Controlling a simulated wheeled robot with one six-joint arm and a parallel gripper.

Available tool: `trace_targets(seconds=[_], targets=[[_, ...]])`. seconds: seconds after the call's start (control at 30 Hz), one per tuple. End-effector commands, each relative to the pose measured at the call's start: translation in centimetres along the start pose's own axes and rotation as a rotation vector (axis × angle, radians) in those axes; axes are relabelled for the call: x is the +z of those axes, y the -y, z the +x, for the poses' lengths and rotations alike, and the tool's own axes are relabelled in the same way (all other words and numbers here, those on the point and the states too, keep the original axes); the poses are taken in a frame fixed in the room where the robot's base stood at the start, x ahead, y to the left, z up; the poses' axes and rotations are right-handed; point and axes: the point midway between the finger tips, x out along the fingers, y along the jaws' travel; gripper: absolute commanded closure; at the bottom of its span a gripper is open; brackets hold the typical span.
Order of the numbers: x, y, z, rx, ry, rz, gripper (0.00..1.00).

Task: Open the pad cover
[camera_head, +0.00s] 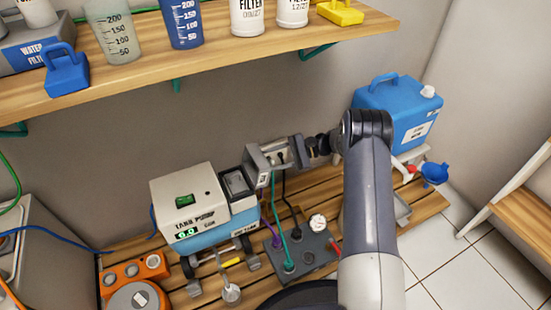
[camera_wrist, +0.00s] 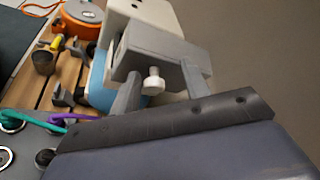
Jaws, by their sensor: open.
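The white-and-blue pump unit (camera_head: 186,205) stands on the slatted bench, with a green switch and a lit display. A dark-framed grey panel or box (camera_head: 238,184) is at its right side; I take this for the pad cover, but its label is unreadable. In the wrist view a grey block (camera_wrist: 160,52) with a white knob (camera_wrist: 153,82) is ahead of my gripper, and the pump's pale casing is behind it. My gripper (camera_head: 258,164) is open beside the pump's upper right. Its fingers lie on either side of the knob; I cannot tell whether they touch the block.
A grey manifold box (camera_head: 304,254) with hoses and a white gauge sits below my arm. An orange device (camera_head: 135,287) is at the front left. A blue jerrycan (camera_head: 398,115) is at the right. The wooden shelf (camera_head: 215,45) runs above.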

Motion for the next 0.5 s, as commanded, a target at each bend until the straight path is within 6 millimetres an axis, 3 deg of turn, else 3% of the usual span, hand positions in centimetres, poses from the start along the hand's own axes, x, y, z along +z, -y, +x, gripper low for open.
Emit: trace_targets(seconds=[0.17,0.5], targets=[[0.1,0.1,-1.1,-0.002,-0.001,0.000,0.56],[0.1,0.1,-7.6,-0.002,-0.002,0.000,0.56]])
